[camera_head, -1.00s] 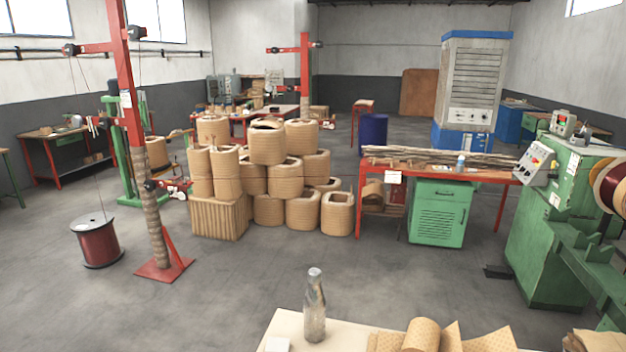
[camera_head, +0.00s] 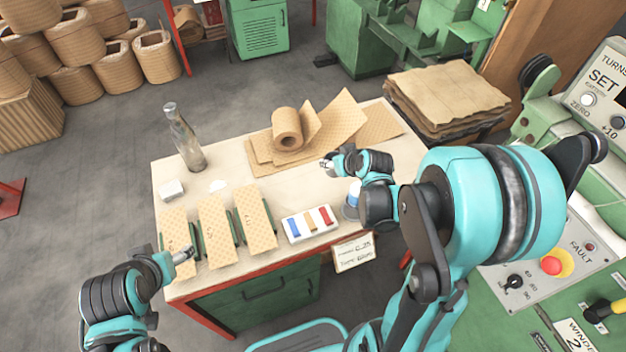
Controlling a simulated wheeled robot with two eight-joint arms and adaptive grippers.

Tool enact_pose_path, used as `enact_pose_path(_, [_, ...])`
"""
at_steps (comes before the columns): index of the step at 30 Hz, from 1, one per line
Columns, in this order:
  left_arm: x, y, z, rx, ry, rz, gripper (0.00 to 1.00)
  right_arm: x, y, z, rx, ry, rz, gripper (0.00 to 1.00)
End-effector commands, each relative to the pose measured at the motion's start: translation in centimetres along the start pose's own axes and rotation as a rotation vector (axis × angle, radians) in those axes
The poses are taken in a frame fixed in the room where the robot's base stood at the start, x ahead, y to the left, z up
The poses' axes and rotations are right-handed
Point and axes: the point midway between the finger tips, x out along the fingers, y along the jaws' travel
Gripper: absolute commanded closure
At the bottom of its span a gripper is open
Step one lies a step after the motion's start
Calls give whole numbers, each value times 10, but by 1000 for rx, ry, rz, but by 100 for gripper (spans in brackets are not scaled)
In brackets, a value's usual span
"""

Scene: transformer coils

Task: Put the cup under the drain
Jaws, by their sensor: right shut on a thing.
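A blue-and-white round object (camera_head: 352,197), possibly a cup, stands at the table's front right, partly hidden by my right wrist. My left gripper (camera_head: 184,255) is low at the table's front left corner, beside the patterned strips; its jaw gap is too small to read. I cannot pick out a drain.
The pale tabletop (camera_head: 235,165) holds a glass bottle (camera_head: 186,142), a white block (camera_head: 172,190), patterned strips (camera_head: 216,232), a tray of coloured pieces (camera_head: 310,224) and a brown paper roll (camera_head: 287,130). A stack of brown sheets (camera_head: 447,98) lies behind right. A control panel is at right.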

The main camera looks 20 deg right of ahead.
Motion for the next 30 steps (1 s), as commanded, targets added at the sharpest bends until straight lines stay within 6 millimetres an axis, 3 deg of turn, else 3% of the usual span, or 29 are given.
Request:
enact_pose_path(4, [6, 0, 4, 0, 0, 0, 33, 16, -7, -1, -6, 2, -5, 81])
enact_pose_path(12, [26, 0, 19, 0, 0, 0, 33, 75, -53, -3, -8, 2, -5, 81])
enact_pose_path(18, [34, 0, 24, 0, 0, 0, 33, 102, -75, -7, -5, 3, -3, 81])
enact_pose_path(23, [36, 0, 26, 0, 0, 0, 33, 110, -79, -6, -2, 3, -1, 81])
enact_pose_path(30, [52, 0, 37, 0, 0, 0, 33, 134, -79, 19, -2, 3, -1, 81])
